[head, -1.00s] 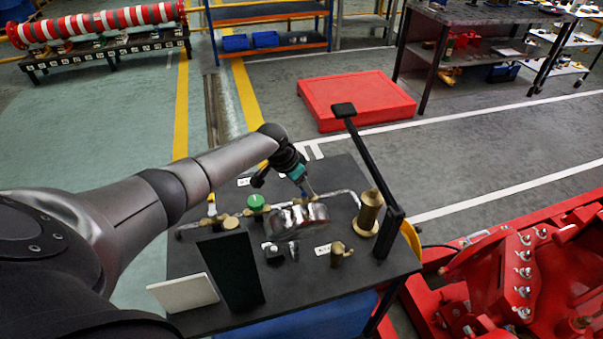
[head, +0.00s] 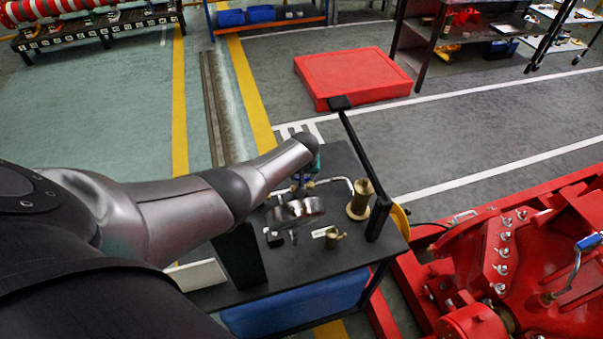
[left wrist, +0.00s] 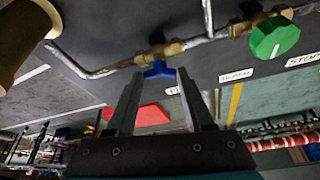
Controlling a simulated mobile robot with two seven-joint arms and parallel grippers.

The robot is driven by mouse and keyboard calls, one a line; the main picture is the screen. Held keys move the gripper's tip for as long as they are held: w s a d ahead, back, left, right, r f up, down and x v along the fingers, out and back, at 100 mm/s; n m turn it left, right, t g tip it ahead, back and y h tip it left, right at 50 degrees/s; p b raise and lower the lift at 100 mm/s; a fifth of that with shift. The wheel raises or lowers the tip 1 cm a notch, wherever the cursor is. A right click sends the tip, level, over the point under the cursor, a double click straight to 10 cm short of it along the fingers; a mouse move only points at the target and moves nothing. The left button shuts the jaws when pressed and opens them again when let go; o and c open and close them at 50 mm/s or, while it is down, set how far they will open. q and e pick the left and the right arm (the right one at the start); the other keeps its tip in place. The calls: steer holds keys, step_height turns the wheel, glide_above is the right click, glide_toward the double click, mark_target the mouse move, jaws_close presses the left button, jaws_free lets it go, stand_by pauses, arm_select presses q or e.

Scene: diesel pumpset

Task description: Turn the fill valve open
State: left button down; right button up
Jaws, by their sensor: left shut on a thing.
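In the left wrist view a brass valve (left wrist: 174,48) with a blue handle (left wrist: 160,69) sits in a grey pipe run. My left gripper (left wrist: 160,76) has its two fingertips closed on the blue handle. In the head view my forearm hides most of this gripper and the handle; a little brass of the pipe run (head: 310,184) shows beside it. A green knob (left wrist: 274,38) on another brass valve is next to it in the wrist view. My right gripper is not in view.
The black bench (head: 310,270) also carries a brass cylinder (head: 361,203), a shiny metal cylinder (head: 294,212), a small brass fitting (head: 334,239) and a white panel (head: 203,274). A black post (head: 367,165) stands at its right. Red machinery (head: 500,265) lies further right.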

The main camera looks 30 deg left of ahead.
arm_select(q)
steer(key=shift+d+n+y, duration=0.1)
steer(key=shift+n+y, duration=0.2)
steer(key=shift+n, duration=0.6)
steer(key=shift+c, duration=1.4)
jaws_free()
steer(key=shift+r, duration=0.1)
steer(key=p+v, duration=0.8)
steer(key=v, duration=0.7)
steer(key=shift+w, duration=0.25)
